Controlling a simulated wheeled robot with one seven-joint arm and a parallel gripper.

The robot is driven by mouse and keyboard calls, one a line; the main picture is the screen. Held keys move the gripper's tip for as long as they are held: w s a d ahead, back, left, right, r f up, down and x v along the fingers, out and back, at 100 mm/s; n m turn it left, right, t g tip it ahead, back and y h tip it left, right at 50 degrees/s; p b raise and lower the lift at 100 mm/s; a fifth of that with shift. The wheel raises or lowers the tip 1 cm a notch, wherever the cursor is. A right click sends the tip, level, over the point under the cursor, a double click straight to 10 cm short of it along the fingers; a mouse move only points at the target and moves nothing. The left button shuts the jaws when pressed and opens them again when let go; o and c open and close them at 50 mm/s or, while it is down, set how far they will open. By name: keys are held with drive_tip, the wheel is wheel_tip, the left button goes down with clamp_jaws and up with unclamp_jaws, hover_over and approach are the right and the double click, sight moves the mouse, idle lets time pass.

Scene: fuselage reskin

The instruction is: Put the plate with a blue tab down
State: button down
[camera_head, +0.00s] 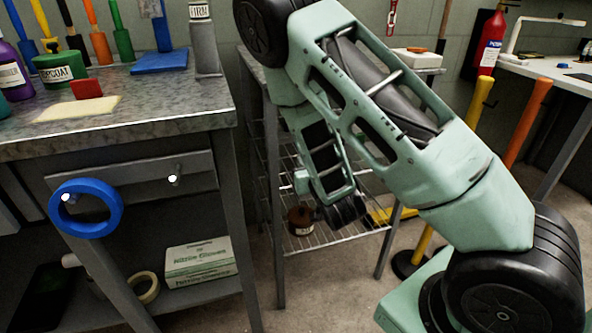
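My gripper (345,210) hangs at the end of my arm in the middle of the view, in front of the wire shelf rack. Its dark end is small and partly hidden by the arm's links, so I cannot tell whether its fingers are open or shut. No plate shows clearly in it. On the workbench at the left lies a flat blue piece (160,63) with an upright blue part behind it; I cannot tell if this is the plate with a blue tab. A cream plate (65,112) with a red tab (86,88) lies near the bench's front edge.
The grey workbench (150,112) holds bottles, several upright tools and a grey tube. A blue tape roll (86,208) hangs on its front. The wire rack (330,237) holds a brown jar (301,220). Yellow (452,170) and orange (527,122) posts stand at the right.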

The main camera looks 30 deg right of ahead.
drive_tip(key=b+x, duration=0.2)
drive_tip(key=b, duration=0.2)
drive_tip(key=shift+f, duration=0.2)
hover_over(295, 164)
drive_tip(key=shift+w+d+r+b, duration=0.15)
drive_tip(key=shift+r+b, duration=0.2)
drive_tip(key=shift+r, duration=0.05)
drive_tip(key=shift+f+b, duration=0.75)
drive_tip(key=shift+f, duration=1)
drive_tip(key=shift+f, duration=0.2)
drive_tip(key=c, duration=1.5)
unclamp_jaws()
drive_tip(key=shift+r, duration=0.1)
